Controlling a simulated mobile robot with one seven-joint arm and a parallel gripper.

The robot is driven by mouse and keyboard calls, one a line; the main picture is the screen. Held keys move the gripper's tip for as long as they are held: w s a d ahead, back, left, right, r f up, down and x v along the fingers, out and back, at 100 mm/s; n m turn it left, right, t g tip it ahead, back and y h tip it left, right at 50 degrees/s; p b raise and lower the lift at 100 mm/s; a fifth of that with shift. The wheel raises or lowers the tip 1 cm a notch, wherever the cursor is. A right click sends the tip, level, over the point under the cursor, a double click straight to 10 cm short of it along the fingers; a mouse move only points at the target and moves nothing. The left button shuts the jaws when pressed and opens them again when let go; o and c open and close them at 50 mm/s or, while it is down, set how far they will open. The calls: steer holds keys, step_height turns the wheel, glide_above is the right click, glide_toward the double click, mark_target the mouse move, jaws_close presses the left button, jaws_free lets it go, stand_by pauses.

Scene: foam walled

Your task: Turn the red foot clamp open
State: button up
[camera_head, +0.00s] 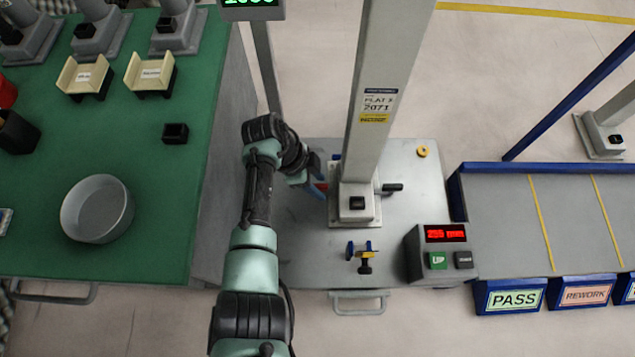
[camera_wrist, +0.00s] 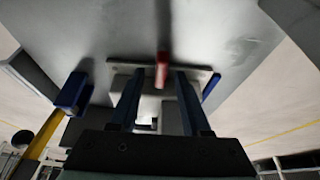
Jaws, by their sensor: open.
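The red foot clamp (camera_wrist: 162,70) shows in the wrist view as a short red lever in front of a pale base plate (camera_wrist: 203,76). It appears between my two fingers, with gaps on both sides. My gripper (camera_wrist: 158,85) is open and holds nothing. In the head view my gripper (camera_head: 320,187) is at the left side of the grey column's foot (camera_head: 355,216). A small bit of red (camera_head: 321,186) shows there, mostly hidden by my gripper. I cannot tell how far the fingertips are from the lever.
The tall grey column (camera_head: 385,80) rises from the grey cart top (camera_head: 300,250). A black handle (camera_head: 392,188) sticks out right of its foot. A blue-and-yellow fixture (camera_head: 364,256) and a control box (camera_head: 440,250) stand in front. The green bench (camera_head: 150,220) is at left.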

jaws_close()
steer(key=shift+r+p, duration=0.15)
steer(key=shift+p, duration=0.25)
steer(key=n+p, duration=0.1)
steer(key=n+t+p, duration=0.1)
steer(key=n+p, duration=0.1)
steer(key=shift+s+d+r, duration=0.1)
steer(key=shift+r, duration=0.1)
steer(key=n+t+p, duration=0.1)
steer(key=n+p, duration=0.1)
steer(key=n+t+y+p, duration=0.1)
steer(key=n+p, duration=0.1)
steer(key=n, duration=0.1)
steer(key=shift+f+p, duration=0.1)
steer(key=shift+p, duration=0.3)
steer(key=n+y+p, duration=0.1)
steer(key=n, duration=0.2)
steer(key=n+t+y+p, duration=0.1)
steer(key=n+p, duration=0.1)
steer(key=shift+n, duration=0.4)
steer(key=shift+f+n+y+p, duration=0.15)
steer(key=shift+n+y+p, duration=0.5)
steer(key=shift+n, duration=1.45)
